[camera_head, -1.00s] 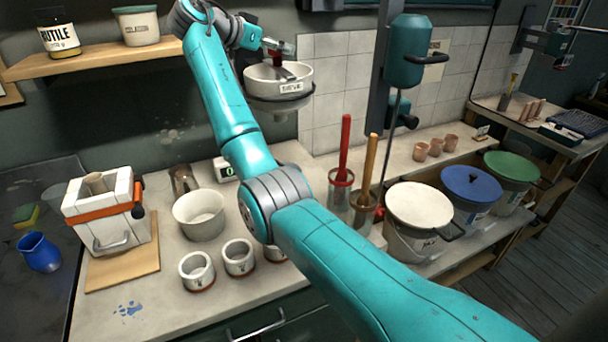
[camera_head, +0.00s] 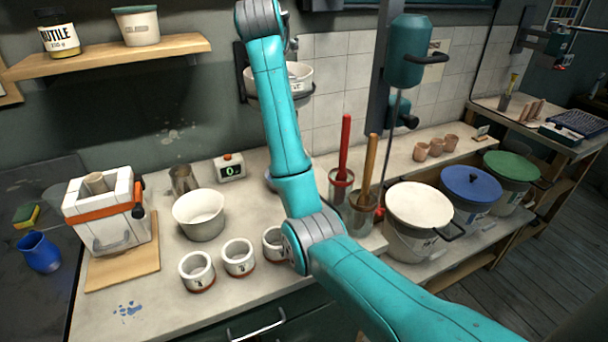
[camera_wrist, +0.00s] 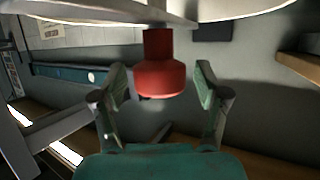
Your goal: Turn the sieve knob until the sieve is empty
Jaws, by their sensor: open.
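The white sieve (camera_head: 303,74) sits in a ring holder on the back wall in the head view. My arm hides its middle and left parts, and its contents cannot be seen. In the wrist view the red sieve knob (camera_wrist: 160,78) hangs on a short dark stem below a pale round edge (camera_wrist: 95,10). My gripper (camera_wrist: 161,76) is open, with one finger on each side of the knob. Gaps show between the knob and both fingers. In the head view my gripper is hidden behind my own arm.
Below on the bench stand a white bowl (camera_head: 199,216), a small display reading 0 (camera_head: 229,167) and a metal cup (camera_head: 184,180). A teal machine (camera_head: 408,50) on a column stands right of the sieve. A shelf (camera_head: 110,56) is at upper left.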

